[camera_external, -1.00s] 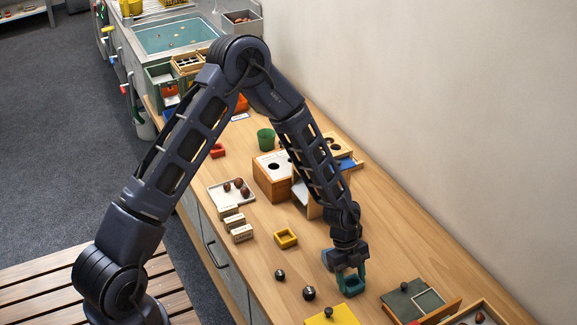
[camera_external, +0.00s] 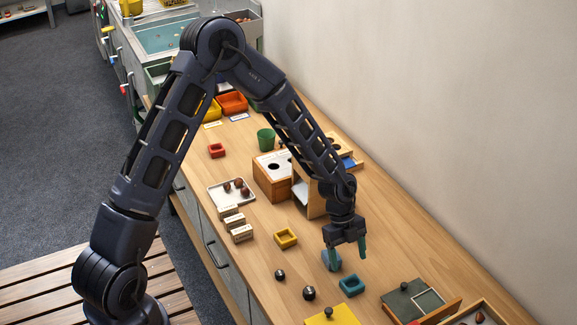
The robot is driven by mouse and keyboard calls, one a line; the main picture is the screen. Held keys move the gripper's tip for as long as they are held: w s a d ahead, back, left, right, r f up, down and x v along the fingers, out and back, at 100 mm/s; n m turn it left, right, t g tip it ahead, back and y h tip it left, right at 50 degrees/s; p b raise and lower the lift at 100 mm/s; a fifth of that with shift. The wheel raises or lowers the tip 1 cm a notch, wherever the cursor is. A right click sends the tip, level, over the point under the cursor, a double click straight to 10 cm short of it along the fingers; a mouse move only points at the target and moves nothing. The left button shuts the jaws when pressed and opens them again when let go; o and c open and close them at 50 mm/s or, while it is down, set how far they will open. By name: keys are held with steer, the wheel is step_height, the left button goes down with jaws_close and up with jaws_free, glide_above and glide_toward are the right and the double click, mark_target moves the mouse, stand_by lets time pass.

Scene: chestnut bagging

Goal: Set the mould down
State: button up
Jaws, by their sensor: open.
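The teal mould (camera_external: 351,285), a small square frame with an open middle, rests on the wooden counter (camera_external: 400,235). My gripper (camera_external: 347,258) is open and empty, above and slightly left of the mould. Its two teal fingers are spread apart, clear of the mould.
Two dark round knobs or weights (camera_external: 309,293) sit left of the teal mould. A yellow board (camera_external: 332,315) and a dark green-lidded box (camera_external: 412,300) stand in front. A white tray (camera_external: 216,195) holds chestnuts. A wooden box (camera_external: 271,181) stands behind my gripper.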

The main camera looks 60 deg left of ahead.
steer(key=s+r+n+t+y, duration=0.15)
steer(key=s+r+n, duration=0.25)
steer(key=s+r, duration=0.7)
steer(key=s+r+n+y, duration=0.3)
steer(key=s+r+n, duration=0.1)
steer(key=r, duration=1.4)
steer(key=s+r+n+t, duration=0.1)
steer(key=s+r+n, duration=0.4)
steer(key=s, duration=0.6)
steer(key=s+r+n+t, duration=0.2)
steer(key=s+r+n, duration=0.3)
steer(key=s, duration=0.6)
steer(key=shift+a+r, duration=0.3)
steer(key=shift+a, duration=0.1)
